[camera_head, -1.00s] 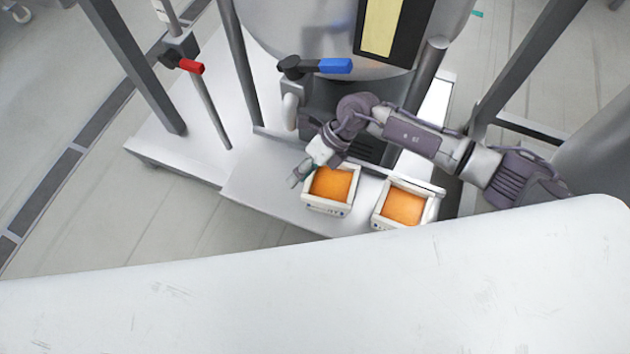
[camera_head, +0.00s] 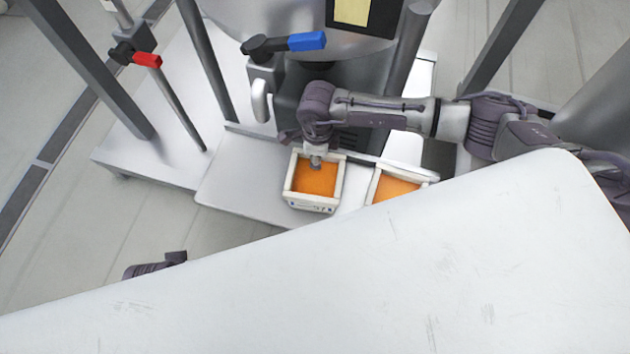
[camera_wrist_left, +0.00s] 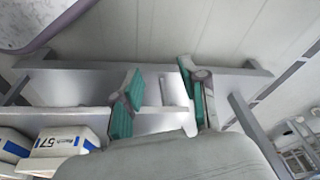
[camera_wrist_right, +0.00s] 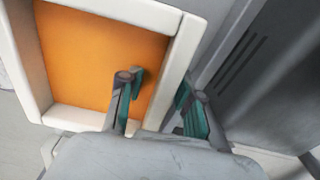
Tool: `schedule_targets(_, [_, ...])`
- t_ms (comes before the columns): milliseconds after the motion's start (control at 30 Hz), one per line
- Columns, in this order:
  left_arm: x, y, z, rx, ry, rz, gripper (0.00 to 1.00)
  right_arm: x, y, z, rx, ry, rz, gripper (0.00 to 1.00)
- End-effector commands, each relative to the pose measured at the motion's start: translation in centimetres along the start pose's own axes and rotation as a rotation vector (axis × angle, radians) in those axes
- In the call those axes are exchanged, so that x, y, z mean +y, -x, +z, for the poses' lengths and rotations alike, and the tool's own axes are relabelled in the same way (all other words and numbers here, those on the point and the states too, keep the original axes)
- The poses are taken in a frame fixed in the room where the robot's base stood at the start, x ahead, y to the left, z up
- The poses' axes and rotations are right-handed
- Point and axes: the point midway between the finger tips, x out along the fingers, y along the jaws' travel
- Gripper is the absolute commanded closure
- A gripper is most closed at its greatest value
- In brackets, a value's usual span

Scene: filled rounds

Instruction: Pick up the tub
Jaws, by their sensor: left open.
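A white tub with orange contents (camera_head: 314,206) stands on the light platform, and a second, similar tub (camera_head: 419,174) stands to its right, partly hidden by the white surface in front. My right gripper (camera_head: 316,162) points down at the back wall of the left tub. In the right wrist view its fingers (camera_wrist_right: 160,84) are apart, one inside the tub over the orange, the other outside, with the tub's wall (camera_wrist_right: 130,10) between them; a gap still shows. My left gripper (camera_wrist_left: 158,72) is open and empty in the left wrist view, away from the tubs.
A large steel vessel (camera_head: 285,22) with a blue-handled valve (camera_head: 306,42) stands behind the tubs. A red-handled valve (camera_head: 146,59) and grey posts stand at left. White boxes with blue labels (camera_wrist_left: 63,142) show in the left wrist view. The platform left of the tub is clear.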

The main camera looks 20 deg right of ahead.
Motion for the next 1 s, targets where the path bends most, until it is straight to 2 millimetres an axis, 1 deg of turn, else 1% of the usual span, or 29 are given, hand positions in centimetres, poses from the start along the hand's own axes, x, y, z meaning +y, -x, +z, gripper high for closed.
schedule_targets(33, [0.0,0.5,-0.1,0.007,0.0,-0.001,0.57,0.0,-1.1,-0.2,0.002,-0.001,0.002,0.66])
schedule_targets(100, [-0.1,1.4,-0.2,0.012,0.001,-0.002,0.57,0.0,-2.3,-0.5,0.003,0.0,0.002,0.66])
schedule_targets(200, [-0.1,2.6,-0.4,0.018,0.002,-0.003,0.57,-0.1,-3.5,-0.4,0.002,-0.001,0.002,0.66])
schedule_targets(333, [-0.2,3.4,-0.4,0.02,0.002,-0.003,0.57,-0.1,-4.2,-0.4,0.0,0.0,0.001,0.66])
schedule_targets(533, [-0.2,3.5,-0.4,0.019,0.002,-0.003,0.57,-0.1,-4.2,-0.4,0.0,0.0,0.001,0.66])
schedule_targets(567, [-0.2,3.5,-0.4,0.019,0.002,-0.003,0.57,-0.1,-4.2,-0.4,0.0,0.0,0.001,0.69])
schedule_targets(600, [-0.2,3.5,-0.4,0.019,0.002,-0.003,0.57,-0.1,-4.2,-0.4,0.0,0.0,0.001,0.76])
schedule_targets(733, [-0.2,3.5,-0.5,0.019,0.003,-0.003,0.57,-0.1,-4.2,-0.4,0.0,0.0,0.001,0.97])
schedule_targets(767, [-0.2,3.5,-0.5,0.02,0.003,-0.004,0.57,-0.1,-4.2,-0.4,0.0,0.0,0.001,1.0])
schedule_targets(1000, [-0.2,3.5,-0.5,0.021,0.003,-0.004,0.57,-0.1,-4.1,-0.4,0.0,0.0,0.001,1.0])
